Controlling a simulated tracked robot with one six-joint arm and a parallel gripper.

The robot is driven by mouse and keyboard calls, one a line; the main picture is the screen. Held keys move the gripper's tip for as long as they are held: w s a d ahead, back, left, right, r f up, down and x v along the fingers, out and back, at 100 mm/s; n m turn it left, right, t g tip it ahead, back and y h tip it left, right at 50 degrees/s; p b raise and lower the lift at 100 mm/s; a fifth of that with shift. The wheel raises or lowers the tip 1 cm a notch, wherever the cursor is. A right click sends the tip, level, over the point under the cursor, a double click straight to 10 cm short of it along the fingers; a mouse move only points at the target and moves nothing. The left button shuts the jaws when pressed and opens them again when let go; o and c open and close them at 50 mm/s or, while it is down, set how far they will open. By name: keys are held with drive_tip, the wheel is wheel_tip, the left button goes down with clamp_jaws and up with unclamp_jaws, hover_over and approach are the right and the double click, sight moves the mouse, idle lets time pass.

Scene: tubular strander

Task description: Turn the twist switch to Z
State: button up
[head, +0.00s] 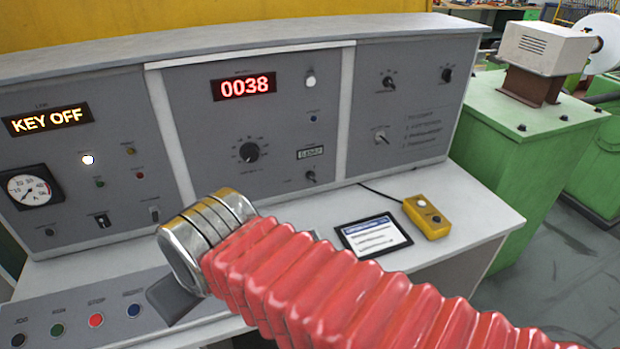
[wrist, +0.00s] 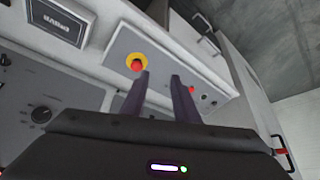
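The console panels carry several small rotary switches. On the right panel are one at upper left (head: 389,83), one at upper right (head: 446,75) and a lower, lighter one (head: 380,136). The middle panel has a large dial knob (head: 249,152) and a small switch (head: 310,177) below a label plate. The lettering is too small to tell which is the twist switch or where Z lies. My gripper (wrist: 160,76) is open and empty in the wrist view, its two dark fingers apart. In the head view my arm hides its fingers. It touches no switch that I can see.
A red mushroom button on a yellow ring (wrist: 137,65) shows by the left fingertip in the wrist view. A tablet (head: 374,237) and a yellow box (head: 427,216) lie on the desk. Push buttons (head: 96,320) line the front edge. A display (head: 47,119) reads KEY OFF.

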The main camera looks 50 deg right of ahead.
drive_tip(key=shift+w, duration=0.1)
idle(0.3)
drive_tip(key=w+a+f+m+g+y, duration=0.2)
drive_tip(key=a+f+m+g+y, duration=0.1)
drive_tip(key=f+m+y, duration=0.45)
drive_tip(key=w+d+r+m+t+y, duration=0.2)
drive_tip(key=w+d+m+t, duration=0.8)
drive_tip(key=w+d+m, duration=0.15)
drive_tip(key=s+d+f+m+t+h, duration=0.1)
drive_tip(key=d+m+t+h, duration=0.25)
drive_tip(key=d, duration=0.45)
drive_tip(key=d+f+m+t+h, duration=0.2)
drive_tip(key=d+m+h, duration=0.25)
drive_tip(key=d, duration=0.45)
drive_tip(key=s+d+f+m+g+h, duration=0.1)
drive_tip(key=s+d+m+h, duration=0.3)
drive_tip(key=d, duration=0.4)
drive_tip(key=s+d+f+m+g+h, duration=0.1)
drive_tip(key=s+d+f+m+h, duration=0.3)
drive_tip(key=d, duration=0.4)
drive_tip(key=s+m+h, duration=0.1)
drive_tip(key=s+h, duration=0.1)
drive_tip(key=shift+s+d+f+g+h, duration=0.15)
drive_tip(key=shift+d+f+g+h, duration=0.15)
drive_tip(key=shift+g+h, duration=0.05)
